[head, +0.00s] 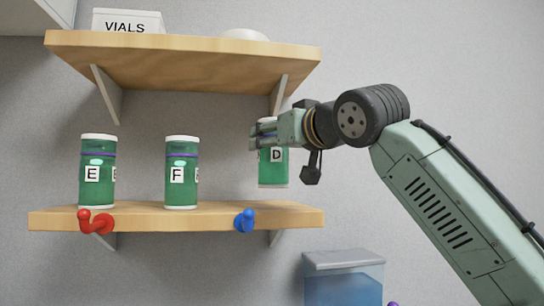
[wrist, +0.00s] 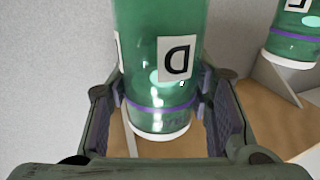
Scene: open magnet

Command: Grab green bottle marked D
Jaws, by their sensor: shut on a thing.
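The green bottle marked D (head: 274,170) is held upright in my gripper (head: 262,134), its base a little above the lower shelf at the right end. In the wrist view the bottle (wrist: 160,50) appears upside down, with its D label facing the camera and a white cap and purple band near the fingers. My gripper (wrist: 160,112) has a finger on each side of the bottle near the band and is shut on it. In the head view the fingers cover part of the bottle's upper end.
Green bottles marked E (head: 97,190) and F (head: 181,192) stand on the lower wooden shelf (head: 140,218). Red (head: 96,223) and blue (head: 244,221) hooks sit on its front edge. The upper shelf (head: 180,65) hangs above, carrying a VIALS box (head: 128,20). A blue-filled container (head: 343,280) is below right.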

